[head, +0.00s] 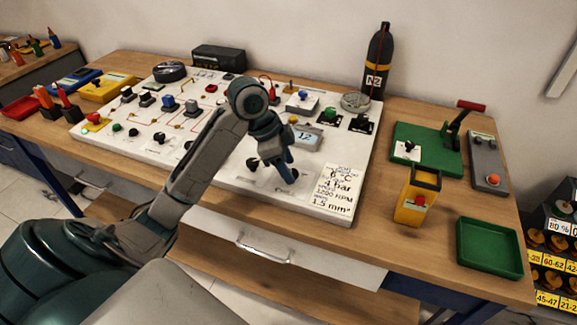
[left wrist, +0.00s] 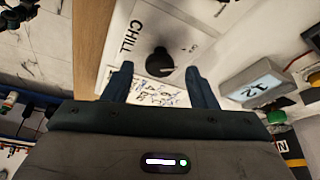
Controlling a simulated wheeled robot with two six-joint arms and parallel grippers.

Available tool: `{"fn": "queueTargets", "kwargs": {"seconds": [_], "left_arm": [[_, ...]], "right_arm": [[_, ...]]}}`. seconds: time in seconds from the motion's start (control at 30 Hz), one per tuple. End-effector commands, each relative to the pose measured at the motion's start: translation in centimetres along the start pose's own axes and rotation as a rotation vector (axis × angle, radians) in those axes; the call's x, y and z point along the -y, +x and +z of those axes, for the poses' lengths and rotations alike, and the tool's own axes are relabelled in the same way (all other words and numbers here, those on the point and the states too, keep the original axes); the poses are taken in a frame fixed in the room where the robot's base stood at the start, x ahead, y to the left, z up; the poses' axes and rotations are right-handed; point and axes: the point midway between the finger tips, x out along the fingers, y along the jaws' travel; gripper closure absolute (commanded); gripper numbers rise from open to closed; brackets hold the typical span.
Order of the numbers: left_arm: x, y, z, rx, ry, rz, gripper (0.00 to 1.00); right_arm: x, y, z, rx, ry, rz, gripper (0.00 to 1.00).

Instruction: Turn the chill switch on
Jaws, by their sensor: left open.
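The chill switch (left wrist: 160,63) is a black knob on a white plate, with the printed label CHILL beside it in the left wrist view. My left gripper (left wrist: 161,88) is open, with one dark teal finger on each side of the knob in that picture. I cannot tell whether the fingers touch it or how far above it they are. In the head view my left gripper (head: 288,173) points down at the front of the white panel (head: 232,190) and largely hides the knob. I cannot read the knob's setting. My right gripper is not in view.
A grey display (head: 307,137) reading 12 stands just behind the gripper, and a printed card (head: 337,190) lies to its right. Another black knob (head: 252,163) is to the left. A yellow box (head: 416,197) and green tray (head: 489,248) stand farther right.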

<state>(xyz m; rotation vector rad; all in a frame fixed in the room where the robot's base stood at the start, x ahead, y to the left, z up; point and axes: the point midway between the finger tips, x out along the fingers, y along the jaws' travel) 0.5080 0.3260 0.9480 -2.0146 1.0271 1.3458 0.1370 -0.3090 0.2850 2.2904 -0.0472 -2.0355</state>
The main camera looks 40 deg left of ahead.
Motion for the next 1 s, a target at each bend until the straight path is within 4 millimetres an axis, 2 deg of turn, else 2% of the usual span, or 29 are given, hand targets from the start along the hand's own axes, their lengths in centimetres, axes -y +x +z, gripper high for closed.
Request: {"fn": "queueTargets", "kwargs": {"seconds": [0.13, 0.4, 0.43, 0.6, 0.67, 0.93, 1.0], "left_arm": [[-0.1, 1.0, 0.0, 0.001, -0.001, 0.001, 0.48], [0.0, 1.2, 0.0, 0.001, 0.000, 0.000, 0.48], [0.0, 1.2, 0.0, 0.001, 0.000, 0.000, 0.50], [0.0, 1.1, 0.0, 0.001, 0.000, 0.000, 0.83], [0.0, 1.1, 0.0, 0.001, 0.000, 0.000, 0.92], [0.0, 1.0, 0.0, 0.001, 0.018, 0.008, 0.92], [0.0, 1.0, -0.1, 0.000, 0.037, 0.016, 0.92]], "right_arm": [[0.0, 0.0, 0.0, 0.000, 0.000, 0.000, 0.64], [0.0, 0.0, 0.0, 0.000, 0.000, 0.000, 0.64], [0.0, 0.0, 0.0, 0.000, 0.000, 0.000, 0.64], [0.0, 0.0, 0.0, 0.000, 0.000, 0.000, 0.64], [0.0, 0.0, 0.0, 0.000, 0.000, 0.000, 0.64], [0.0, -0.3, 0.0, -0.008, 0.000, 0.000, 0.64], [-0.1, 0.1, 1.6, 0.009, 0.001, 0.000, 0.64]]}}
